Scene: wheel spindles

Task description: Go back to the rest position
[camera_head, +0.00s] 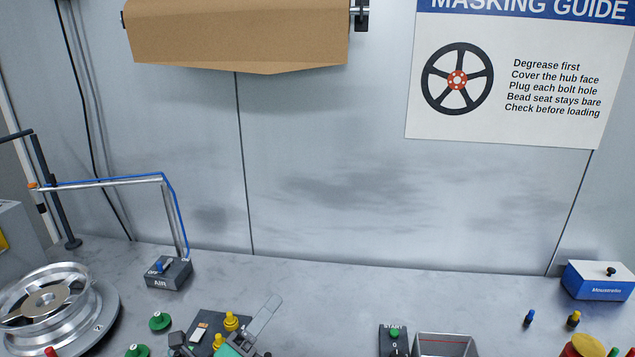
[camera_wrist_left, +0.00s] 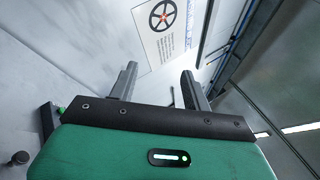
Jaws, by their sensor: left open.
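My left gripper (camera_head: 228,325) is at the bottom of the head view, left of centre, with a green body and grey fingers. In the left wrist view the two fingers of the left gripper (camera_wrist_left: 158,82) stand apart with nothing between them. In the head view it is over or in front of a dark tray (camera_head: 205,322) with yellow plugs (camera_head: 231,320); the gap between them cannot be judged. My right gripper is not in view. A silver wheel (camera_head: 45,300) lies on a round stand at the left.
Green plugs (camera_head: 160,321) stand near the wheel. An AIR switch box (camera_head: 168,275) is behind them. A START button box (camera_head: 393,340) and an open bin (camera_head: 446,346) are at front centre. A blue-white box (camera_head: 598,281) is at right. The back middle of the bench is clear.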

